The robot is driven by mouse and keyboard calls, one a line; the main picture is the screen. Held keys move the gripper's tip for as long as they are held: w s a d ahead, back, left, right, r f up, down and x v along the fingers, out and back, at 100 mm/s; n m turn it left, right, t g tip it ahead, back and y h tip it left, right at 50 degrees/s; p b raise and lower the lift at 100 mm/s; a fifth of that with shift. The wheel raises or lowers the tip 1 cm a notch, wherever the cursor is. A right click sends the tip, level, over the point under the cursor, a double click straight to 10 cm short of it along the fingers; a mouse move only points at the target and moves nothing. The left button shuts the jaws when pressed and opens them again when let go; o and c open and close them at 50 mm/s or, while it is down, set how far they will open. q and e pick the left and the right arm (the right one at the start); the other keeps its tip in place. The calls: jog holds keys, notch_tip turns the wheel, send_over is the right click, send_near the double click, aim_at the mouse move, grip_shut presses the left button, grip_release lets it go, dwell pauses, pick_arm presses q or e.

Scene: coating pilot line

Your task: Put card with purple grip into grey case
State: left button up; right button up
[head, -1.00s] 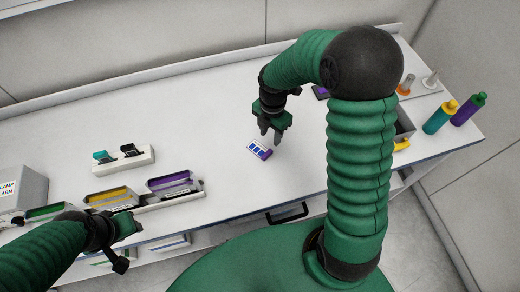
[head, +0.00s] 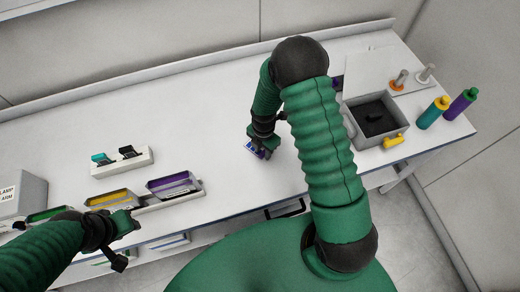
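The card with the purple grip (head: 250,147) lies on the white bench, a small white and blue piece with a purple edge. My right gripper (head: 262,152) is down at the card and covers part of it. Whether its fingers are open or closed on the card is not clear. The grey case (head: 403,130) stands open on the right of the bench, with a dark inside, partly behind my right arm. My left gripper (head: 130,222) is at the lower left by the coloured trays, far from the card; its fingers are too unclear to read.
Trays with yellow (head: 112,199) and purple (head: 174,185) contents and a white holder (head: 123,162) with dark and teal pieces stand at left. The middle bench is clear.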

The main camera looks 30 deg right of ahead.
grip_shut()
jog(key=shift+r, duration=0.1)
